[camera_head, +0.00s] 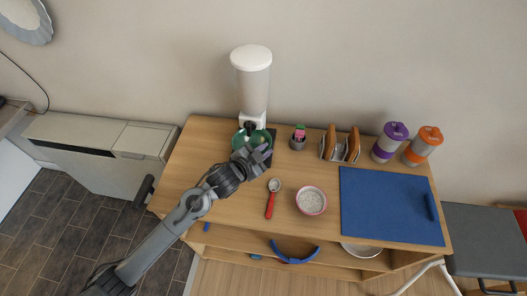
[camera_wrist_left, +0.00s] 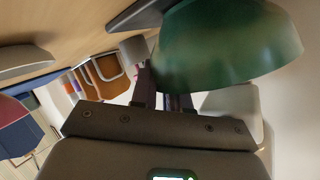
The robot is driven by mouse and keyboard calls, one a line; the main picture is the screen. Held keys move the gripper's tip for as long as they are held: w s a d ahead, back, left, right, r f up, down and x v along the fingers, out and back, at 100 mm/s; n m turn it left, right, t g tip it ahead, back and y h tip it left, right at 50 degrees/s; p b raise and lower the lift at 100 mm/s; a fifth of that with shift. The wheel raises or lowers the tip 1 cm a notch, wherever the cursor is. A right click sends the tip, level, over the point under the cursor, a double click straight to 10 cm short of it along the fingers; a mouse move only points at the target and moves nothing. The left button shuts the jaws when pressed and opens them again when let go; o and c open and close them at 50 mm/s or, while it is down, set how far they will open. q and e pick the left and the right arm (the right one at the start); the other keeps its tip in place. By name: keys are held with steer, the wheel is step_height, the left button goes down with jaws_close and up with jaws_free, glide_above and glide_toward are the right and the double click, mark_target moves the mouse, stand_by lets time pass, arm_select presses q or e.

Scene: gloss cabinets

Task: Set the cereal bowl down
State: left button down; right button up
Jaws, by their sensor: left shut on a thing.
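A green bowl (camera_head: 241,137) is under the spout of the white cereal dispenser (camera_head: 252,80) at the back left of the wooden table. My left gripper (camera_head: 262,152) is shut on the bowl's near right edge, and partly covers it. In the left wrist view the green bowl (camera_wrist_left: 228,45) fills the upper right, with its rim between the fingers of the gripper (camera_wrist_left: 165,90). I cannot tell whether the bowl touches the dark dispenser base below it. What is inside the bowl is hidden. My right gripper is not in view.
A red scoop (camera_head: 270,204) and a pink-rimmed bowl with pale contents (camera_head: 311,211) lie in front. A small pot (camera_head: 297,143), a rack with bread-like slices (camera_head: 341,157), purple (camera_head: 382,156) and orange-lidded (camera_head: 413,159) canisters and a blue mat (camera_head: 385,213) are to the right.

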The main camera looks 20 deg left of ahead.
arm_select(q)
steer(key=c, duration=1.1)
jaws_free()
steer(key=shift+f, duration=0.1)
steer(key=v, duration=1.2)
steer(key=shift+p, duration=0.45)
